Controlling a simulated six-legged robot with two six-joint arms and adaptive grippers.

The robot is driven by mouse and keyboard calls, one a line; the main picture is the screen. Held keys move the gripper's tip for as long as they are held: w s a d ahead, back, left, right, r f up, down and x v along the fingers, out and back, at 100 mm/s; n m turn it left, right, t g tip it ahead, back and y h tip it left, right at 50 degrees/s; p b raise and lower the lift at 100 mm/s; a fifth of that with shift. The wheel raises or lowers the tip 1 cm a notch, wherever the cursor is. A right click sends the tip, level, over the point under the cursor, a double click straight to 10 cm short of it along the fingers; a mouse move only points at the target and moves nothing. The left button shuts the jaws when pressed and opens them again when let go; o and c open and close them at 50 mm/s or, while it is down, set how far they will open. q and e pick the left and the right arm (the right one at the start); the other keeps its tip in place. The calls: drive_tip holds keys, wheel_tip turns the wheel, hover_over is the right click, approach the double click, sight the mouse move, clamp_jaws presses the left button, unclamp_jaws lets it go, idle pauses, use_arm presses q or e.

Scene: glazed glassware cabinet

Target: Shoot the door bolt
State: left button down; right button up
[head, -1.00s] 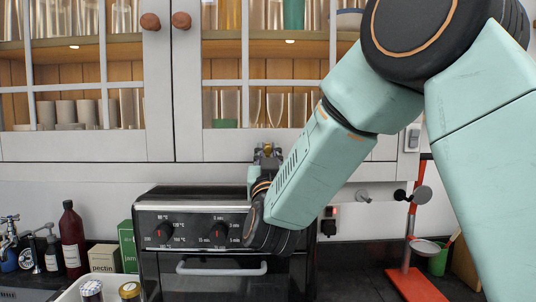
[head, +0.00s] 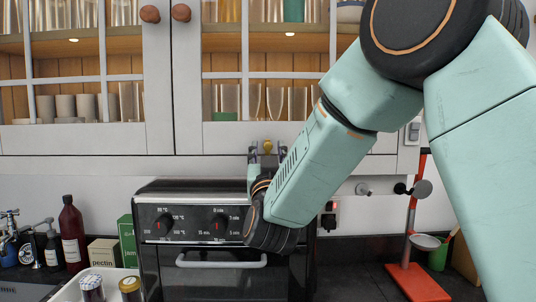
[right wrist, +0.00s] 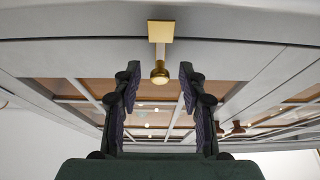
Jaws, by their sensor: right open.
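The door bolt shows as a brass knob (right wrist: 160,73) below a square brass plate (right wrist: 161,31) in the right wrist view. In the head view the brass knob (head: 267,146) shows at the bottom of the right cabinet door. My right gripper (head: 267,154) is open, just under the door's lower edge, with its fingers on either side of the knob. In the right wrist view my right gripper (right wrist: 159,75) has the knob between its fingertips, with a gap on both sides. My left gripper is out of view.
The glazed cabinet doors (head: 160,142) have round wooden knobs (head: 181,12) near the middle. A black oven (head: 200,190) stands below my right gripper. Bottles, boxes and jars stand to its left. A red stand (head: 413,270) is on the right.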

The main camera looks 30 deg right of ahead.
drive_tip(key=v, duration=1.2)
idle(0.3)
drive_tip(key=shift+a+f, duration=0.1)
